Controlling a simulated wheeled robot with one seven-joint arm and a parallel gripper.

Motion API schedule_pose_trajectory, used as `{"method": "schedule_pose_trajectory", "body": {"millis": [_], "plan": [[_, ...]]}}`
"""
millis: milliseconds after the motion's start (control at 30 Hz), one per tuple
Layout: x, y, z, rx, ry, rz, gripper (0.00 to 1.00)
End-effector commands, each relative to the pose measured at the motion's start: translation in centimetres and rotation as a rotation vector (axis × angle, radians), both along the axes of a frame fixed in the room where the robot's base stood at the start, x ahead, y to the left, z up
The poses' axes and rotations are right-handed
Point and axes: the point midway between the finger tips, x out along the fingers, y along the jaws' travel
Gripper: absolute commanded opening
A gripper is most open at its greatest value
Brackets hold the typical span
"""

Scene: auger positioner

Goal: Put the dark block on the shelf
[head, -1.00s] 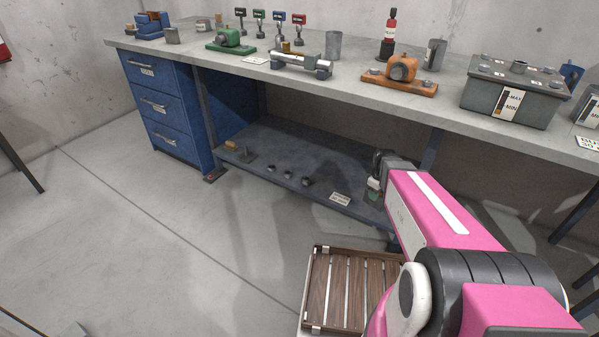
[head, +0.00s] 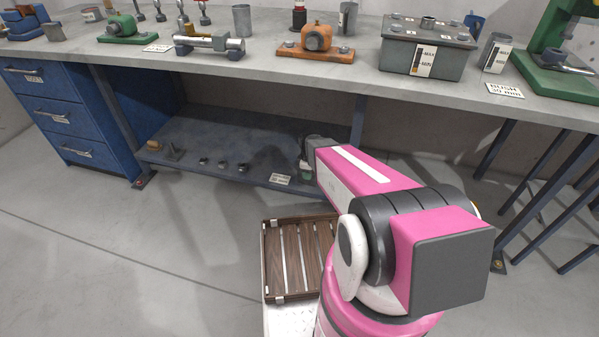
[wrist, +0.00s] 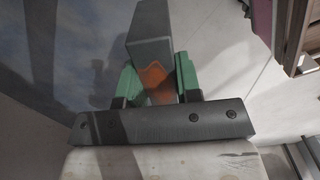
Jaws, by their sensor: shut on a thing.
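My gripper (wrist: 158,80) shows from behind in the wrist view, with its green fingers on either side of an orange piece. A dark grey block (wrist: 150,34) stands out just beyond the fingers, in line with the orange piece. The gripper appears shut on this block; where the orange piece joins it is unclear. In the head view my gripper (head: 305,172) is small and partly hidden by my arm, low by the front edge of the lower shelf. That blue-grey shelf (head: 215,135) runs under the workbench. The block cannot be made out in the head view.
On the shelf are several small dark round parts (head: 222,164), a part with a brown piece at the left end, and a white label (head: 280,179) at the front edge. Blue drawers (head: 60,120) stand left. The benchtop (head: 270,65) overhangs the shelf. A slatted wooden crate (head: 283,298) is below my arm.

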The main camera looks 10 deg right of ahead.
Motion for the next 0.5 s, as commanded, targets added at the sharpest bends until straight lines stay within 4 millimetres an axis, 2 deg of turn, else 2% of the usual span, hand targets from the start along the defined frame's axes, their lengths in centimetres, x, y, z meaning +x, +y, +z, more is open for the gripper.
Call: {"method": "schedule_pose_trajectory", "body": {"millis": [33,500], "plan": [[1.0,-0.3,-0.5,0.0,-0.001,-0.001,0.0],[7.7,-3.5,-5.0,0.001,-0.001,0.0,0.0]]}}
